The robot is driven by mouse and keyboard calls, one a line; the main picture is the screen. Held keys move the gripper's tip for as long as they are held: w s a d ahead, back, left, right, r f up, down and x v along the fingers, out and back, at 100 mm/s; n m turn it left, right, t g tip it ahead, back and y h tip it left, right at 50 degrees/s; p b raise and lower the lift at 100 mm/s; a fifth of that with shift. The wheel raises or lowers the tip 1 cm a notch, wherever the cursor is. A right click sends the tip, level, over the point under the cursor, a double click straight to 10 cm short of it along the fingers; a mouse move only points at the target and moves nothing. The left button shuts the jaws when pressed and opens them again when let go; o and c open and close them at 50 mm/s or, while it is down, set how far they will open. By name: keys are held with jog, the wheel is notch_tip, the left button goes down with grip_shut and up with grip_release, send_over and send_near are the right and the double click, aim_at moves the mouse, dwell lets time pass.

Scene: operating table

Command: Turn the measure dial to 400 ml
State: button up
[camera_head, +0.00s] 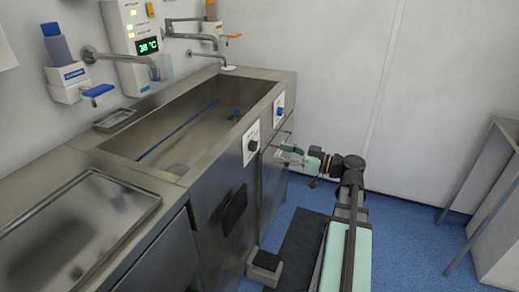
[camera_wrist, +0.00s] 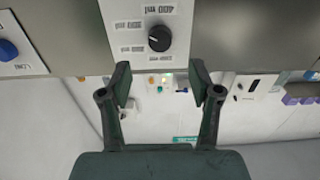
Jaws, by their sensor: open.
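The measure dial is a round black knob (camera_wrist: 160,38) on a white panel with printed ml labels, which appear upside down in the wrist view. One label at the top of that view seems to read 400 ml. The knob's pointer setting is too small to tell for sure. In the head view the dial (camera_head: 252,145) is on the front of the steel sink unit. My gripper (camera_wrist: 160,80) is open and empty. Its two fingers stand apart, below the dial in the wrist view, and do not touch it. In the head view my gripper (camera_head: 289,155) is right of the dial.
A second white panel with a blue knob (camera_head: 280,111) is farther along the sink front; a blue knob (camera_wrist: 7,49) shows at the wrist view's left. The steel sink (camera_head: 88,145) has taps above. A dark pedal (camera_head: 266,260) sits low in front. Blue floor (camera_head: 410,235) is open at right.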

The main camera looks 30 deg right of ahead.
aim_at(256, 147)
jog(key=x, duration=0.8)
jog(key=shift+w+a, duration=0.15)
jog(key=shift+w, duration=0.05)
jog(key=shift+c, duration=0.3)
jog(key=c, duration=1.1)
